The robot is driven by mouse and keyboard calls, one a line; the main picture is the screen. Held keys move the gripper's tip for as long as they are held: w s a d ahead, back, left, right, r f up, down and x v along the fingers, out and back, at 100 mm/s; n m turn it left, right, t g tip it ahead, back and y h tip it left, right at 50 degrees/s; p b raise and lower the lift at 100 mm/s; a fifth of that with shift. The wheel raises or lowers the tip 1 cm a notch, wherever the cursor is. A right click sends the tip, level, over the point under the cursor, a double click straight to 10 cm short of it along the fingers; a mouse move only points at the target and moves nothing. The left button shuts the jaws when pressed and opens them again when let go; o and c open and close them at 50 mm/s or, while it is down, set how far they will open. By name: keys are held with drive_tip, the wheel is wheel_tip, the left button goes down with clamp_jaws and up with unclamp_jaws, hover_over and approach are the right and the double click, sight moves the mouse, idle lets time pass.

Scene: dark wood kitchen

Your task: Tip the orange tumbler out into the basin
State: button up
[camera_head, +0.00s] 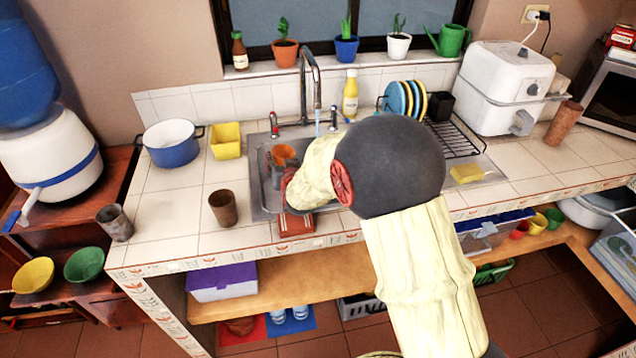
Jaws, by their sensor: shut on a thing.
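The orange tumbler (284,152) shows over the left part of the metal basin (265,203), small and partly covered. My gripper (281,166) is at the tumbler, with grey fingers against its sides, and is shut on it. My pale yellow and dark grey arm comes in from the lower right and hides the right side of the basin. I cannot tell exactly how far the tumbler is tilted or what is in it.
The tap (311,85) rises behind the basin. A brown cup (223,208) and a blue pot (171,146) stand left on the tiled counter, with a yellow container (226,141). A dish rack with plates (404,98) and a yellow sponge (466,173) are right.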

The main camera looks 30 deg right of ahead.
sight(293, 155)
drive_tip(key=shift+s+d+r+m+t+y, duration=0.2)
drive_tip(key=shift+d+r+m+y, duration=0.1)
drive_tip(key=shift+d+r+m, duration=0.15)
drive_tip(key=shift+s+d+r+m+t+y, duration=0.2)
drive_tip(key=shift+d+r+m+y, duration=0.1)
drive_tip(key=shift+d+m, duration=0.25)
drive_tip(key=shift+s+d+f+m+t+y, duration=0.3)
drive_tip(key=shift+d+f+m+t+y, duration=0.1)
drive_tip(key=shift+d+f+m, duration=0.25)
drive_tip(key=shift+s+d+r+m+t+p, duration=0.15)
drive_tip(key=shift+r+m+t+p, duration=0.2)
drive_tip(key=shift+r+m, duration=0.3)
drive_tip(key=shift+f+m+t+y+b, duration=0.15)
drive_tip(key=shift+m+t+y+b, duration=0.25)
drive_tip(key=shift+m, duration=0.9)
drive_tip(key=shift+t, duration=0.25)
drive_tip(key=shift+d+f+m+t+b, duration=0.15)
drive_tip(key=shift+f+m+t+b, duration=0.25)
drive_tip(key=shift+m+b, duration=0.4)
drive_tip(key=shift+s+d+r+m, duration=0.2)
drive_tip(key=shift+d+r+m, duration=0.2)
drive_tip(key=shift+m, duration=0.2)
